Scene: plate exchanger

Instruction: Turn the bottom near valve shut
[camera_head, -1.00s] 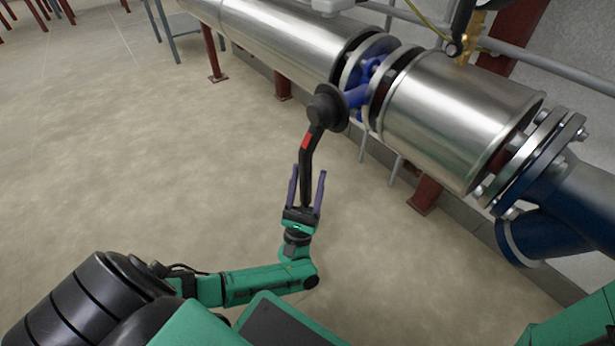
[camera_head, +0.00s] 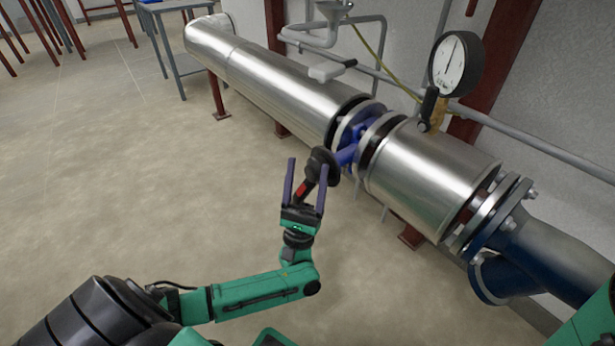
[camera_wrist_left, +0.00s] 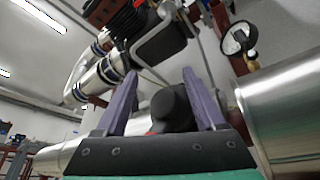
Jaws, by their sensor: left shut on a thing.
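The valve is on the long metal pipe, with a blue body (camera_head: 347,155) between flanges, a black round hub (camera_head: 322,166) and a black lever with a red mark (camera_head: 302,188). My left gripper (camera_head: 305,178), with two purple fingers, is at the lever and shut on it. The fingers stand on either side of the lever, close to the hub. In the left wrist view, the black hub (camera_wrist_left: 170,106) shows between the fingers, with a bit of red below it. The lever's lower end is hidden by the gripper. My right gripper is out of view.
A shiny pipe (camera_head: 270,80) runs from the far left to a blue elbow (camera_head: 545,260) at the right. A pressure gauge (camera_head: 455,65) stands above it. A blue table (camera_head: 175,35) is at the back.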

